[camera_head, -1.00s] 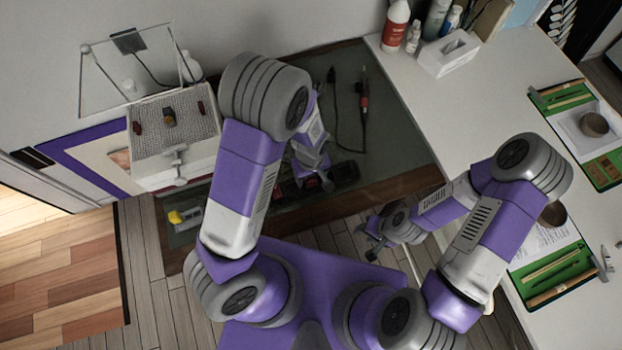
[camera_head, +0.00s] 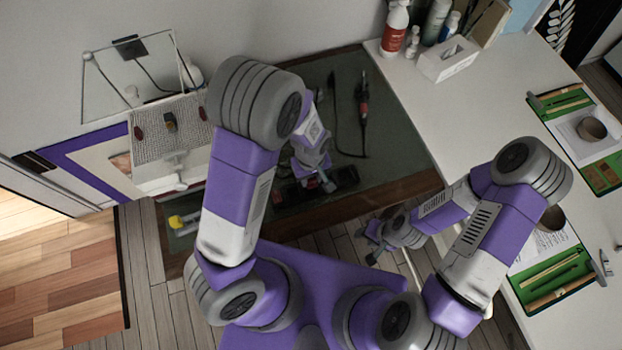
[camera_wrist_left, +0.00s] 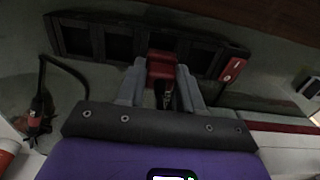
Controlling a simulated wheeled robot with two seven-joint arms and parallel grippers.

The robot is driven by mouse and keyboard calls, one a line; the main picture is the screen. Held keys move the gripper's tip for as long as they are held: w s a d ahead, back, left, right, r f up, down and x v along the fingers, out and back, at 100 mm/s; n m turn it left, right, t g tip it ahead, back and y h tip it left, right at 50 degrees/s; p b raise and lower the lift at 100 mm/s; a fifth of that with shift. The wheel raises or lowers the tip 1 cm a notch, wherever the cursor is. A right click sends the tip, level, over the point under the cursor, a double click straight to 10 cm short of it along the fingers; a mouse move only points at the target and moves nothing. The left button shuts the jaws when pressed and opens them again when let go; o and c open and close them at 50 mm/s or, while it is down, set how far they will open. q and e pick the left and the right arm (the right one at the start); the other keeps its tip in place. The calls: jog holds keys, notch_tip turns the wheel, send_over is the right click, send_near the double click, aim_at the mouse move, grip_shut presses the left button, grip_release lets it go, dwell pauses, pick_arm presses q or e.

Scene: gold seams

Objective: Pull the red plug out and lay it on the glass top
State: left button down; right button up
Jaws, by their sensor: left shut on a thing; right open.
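My left gripper (camera_head: 324,182) is over the dark power strip (camera_head: 345,178) on the glass top (camera_head: 400,145). In the left wrist view my left gripper (camera_wrist_left: 162,88) is shut on the red plug (camera_wrist_left: 161,66), between its fingertips. The plug overlaps the middle of the strip (camera_wrist_left: 95,40) there; I cannot tell whether its pins are in a socket. In the head view the plug is hidden by my gripper. My right gripper (camera_head: 371,245) is open and empty, beyond the table's front edge.
A red and black corded tool (camera_head: 363,100) lies on the glass behind the strip. A yellow and grey item (camera_head: 184,222) lies at the front left. A white worktop (camera_head: 480,110) borders the right. Glass right of the strip is clear.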

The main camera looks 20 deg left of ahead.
pick_arm(q)
notch_tip(320, 180, up, 7)
jog(key=shift+r+p, duration=0.1)
jog(key=shift+p, duration=0.85)
jog(key=shift+r+p, duration=2.25)
jog(key=shift+r, duration=0.2)
